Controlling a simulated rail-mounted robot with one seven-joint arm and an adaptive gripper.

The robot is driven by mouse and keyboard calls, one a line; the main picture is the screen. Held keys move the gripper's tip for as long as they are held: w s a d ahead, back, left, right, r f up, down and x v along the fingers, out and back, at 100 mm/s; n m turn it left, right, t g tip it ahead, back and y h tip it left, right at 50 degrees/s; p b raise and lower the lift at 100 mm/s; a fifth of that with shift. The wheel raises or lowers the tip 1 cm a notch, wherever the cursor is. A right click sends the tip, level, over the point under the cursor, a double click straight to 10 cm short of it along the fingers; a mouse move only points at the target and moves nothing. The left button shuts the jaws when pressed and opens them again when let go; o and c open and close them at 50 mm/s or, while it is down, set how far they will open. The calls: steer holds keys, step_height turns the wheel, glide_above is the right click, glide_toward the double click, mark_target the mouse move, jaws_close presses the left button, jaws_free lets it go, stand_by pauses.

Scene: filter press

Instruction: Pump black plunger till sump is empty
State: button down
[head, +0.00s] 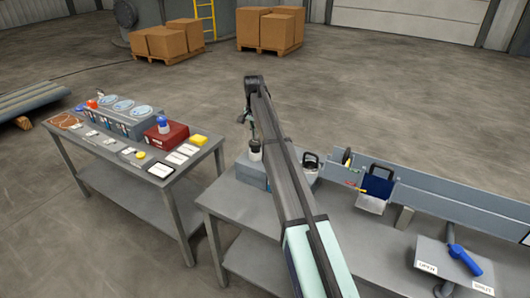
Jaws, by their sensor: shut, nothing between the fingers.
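A small upright part with a black top and pale lower body (255,156), perhaps the black plunger, stands on a grey box (250,174) at the left end of the near bench. The box may be the sump; its inside and any liquid level do not show. My gripper (253,136) points down from the arm's end just above the black top. It is shut and small in this view. I cannot tell whether it touches the top. My arm hides the right part of the box.
A black-handled container (310,160) stands right of my arm. A blue-and-white holder (376,190) hangs on the long grey rail. A blue lever (464,259) sits between OPEN and SHUT labels. A second table (190,186) with instruments stands left, across a gap.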

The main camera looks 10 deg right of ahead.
mark_target(255, 142)
steer(key=shift+f, duration=0.2)
steer(key=shift+f+b, duration=0.45)
steer(key=shift+f, duration=1.4)
steer(key=shift+r+p, duration=1.05)
steer(key=shift+r, duration=0.95)
steer(key=shift+f, duration=0.2)
steer(key=shift+f+b, duration=0.55)
steer(key=shift+f, duration=1.3)
steer(key=shift+r+p, duration=1)
steer(key=shift+r, duration=1.05)
steer(key=shift+f, duration=0.1)
